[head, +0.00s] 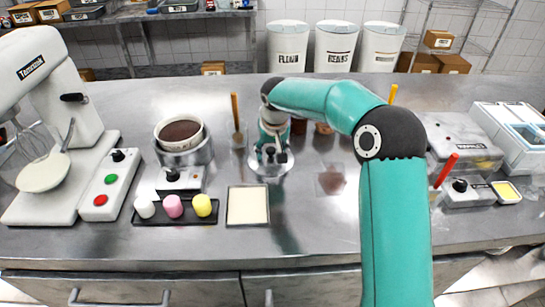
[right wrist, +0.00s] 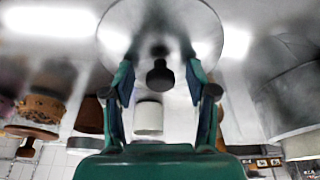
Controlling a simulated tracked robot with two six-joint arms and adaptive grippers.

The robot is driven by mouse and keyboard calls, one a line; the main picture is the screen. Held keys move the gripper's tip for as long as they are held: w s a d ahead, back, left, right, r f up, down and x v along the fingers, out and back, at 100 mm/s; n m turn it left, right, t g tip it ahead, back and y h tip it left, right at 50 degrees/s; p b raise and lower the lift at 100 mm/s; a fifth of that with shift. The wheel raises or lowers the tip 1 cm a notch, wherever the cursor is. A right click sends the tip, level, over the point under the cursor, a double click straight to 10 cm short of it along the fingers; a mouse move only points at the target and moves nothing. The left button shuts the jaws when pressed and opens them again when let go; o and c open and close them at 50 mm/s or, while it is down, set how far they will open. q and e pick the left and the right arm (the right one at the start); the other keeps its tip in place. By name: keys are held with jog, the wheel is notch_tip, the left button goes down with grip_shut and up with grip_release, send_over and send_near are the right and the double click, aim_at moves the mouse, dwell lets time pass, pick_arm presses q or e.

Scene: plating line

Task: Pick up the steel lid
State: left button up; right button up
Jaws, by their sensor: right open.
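The steel lid (head: 258,172) is a round shiny disc lying on the steel counter, near the middle of the head view, partly hidden by my right gripper (head: 271,156). In the right wrist view the lid (right wrist: 160,22) fills the top centre, with its black knob (right wrist: 160,76) sticking up from it. My right gripper is directly over the lid and points down at it. Its two fingers (right wrist: 160,70) are apart, one on each side of the knob, with visible gaps. It holds nothing. My left gripper is not in view.
Left of the lid stand a pot of brown contents (head: 181,131) on a burner, a cup with a wooden-handled tool (head: 236,108), a dark tray with small coloured pieces (head: 173,207) and a cream square tile (head: 248,205). A steel machine (head: 462,135) is at right. The counter's front is mostly clear.

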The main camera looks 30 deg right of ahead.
jog(key=shift+s+f, duration=0.1)
grip_shut()
dwell(0.4)
